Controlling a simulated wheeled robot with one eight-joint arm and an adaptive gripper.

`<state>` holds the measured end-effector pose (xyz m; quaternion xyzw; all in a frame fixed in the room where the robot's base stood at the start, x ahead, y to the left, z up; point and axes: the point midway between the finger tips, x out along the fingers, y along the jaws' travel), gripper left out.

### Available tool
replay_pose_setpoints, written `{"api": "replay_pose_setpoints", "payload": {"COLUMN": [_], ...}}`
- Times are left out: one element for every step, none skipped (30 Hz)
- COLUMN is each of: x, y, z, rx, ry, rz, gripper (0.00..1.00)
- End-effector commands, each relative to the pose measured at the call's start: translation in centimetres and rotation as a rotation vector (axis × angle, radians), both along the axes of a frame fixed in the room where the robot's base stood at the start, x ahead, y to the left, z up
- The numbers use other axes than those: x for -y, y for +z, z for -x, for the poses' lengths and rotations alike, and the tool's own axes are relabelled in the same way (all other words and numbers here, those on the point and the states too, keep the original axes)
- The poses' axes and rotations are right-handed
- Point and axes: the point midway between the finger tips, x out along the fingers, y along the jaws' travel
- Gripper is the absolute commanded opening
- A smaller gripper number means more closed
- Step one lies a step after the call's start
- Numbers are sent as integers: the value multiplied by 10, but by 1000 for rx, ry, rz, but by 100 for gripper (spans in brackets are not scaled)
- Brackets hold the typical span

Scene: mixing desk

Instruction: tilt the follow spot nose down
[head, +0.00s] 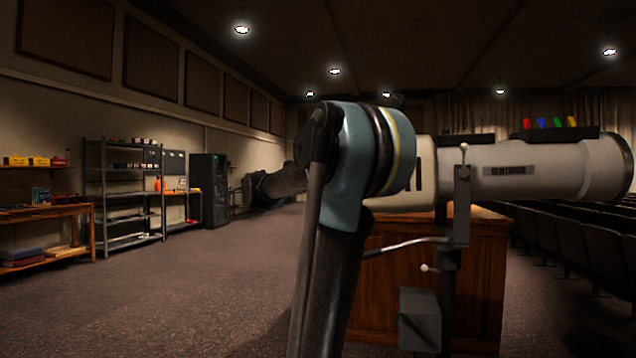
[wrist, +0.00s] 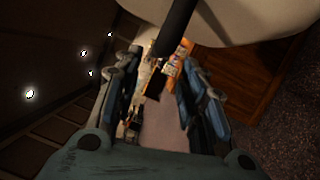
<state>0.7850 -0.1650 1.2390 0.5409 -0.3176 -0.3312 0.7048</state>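The follow spot (head: 530,170) is a long pale grey barrel, close to level, with its wide nose at the right in the head view. It hangs in a grey yoke (head: 461,205) on a stand. My arm covers its rear end. In the wrist view its pale body (wrist: 250,20) fills the top, and a dark bar (wrist: 177,25), perhaps its rear handle, reaches down toward the space between my fingertips. My gripper (wrist: 162,68) is open, with a finger on each side and a gap between them. The head view does not show the fingers clearly.
A wooden desk (head: 485,280) stands behind the spot's stand. Rows of dark seats (head: 580,240) run along the right. Metal shelves (head: 122,200), a wooden bench (head: 45,215) and a black rack (head: 209,190) line the left wall. The carpet (head: 190,290) at left is clear.

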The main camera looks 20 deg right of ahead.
Motion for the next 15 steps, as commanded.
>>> {"api": "replay_pose_setpoints", "payload": {"x": [7, 11, 15, 18, 22, 27, 31, 35, 40, 43, 47, 52, 55, 58, 62], "y": [1, 1, 2, 2, 3, 3, 3, 4, 4, 5, 5, 5, 6, 6, 7], "z": [-4, -6, -10, -12, -15, -18, -21, -23, -27, -30, -32, -35, -37, -40, -43], "rx": [-1, -1, -1, 0, -1, -1, 0, -1, -1, 0, 0, 0, 0, 0, 1], "ry": [-2, -4, -3, -2, -4, -3, -2, -3, -3, -2, -3, -3, -2, -2, -3], "rz": [0, 0, 0, 1, 0, 0, 1, 0, 0, 1, 1, 1, 1, 0, 0], "gripper": [38, 38, 38, 38, 38, 38, 38, 38, 38, 38, 38, 38, 38, 38, 38]}}
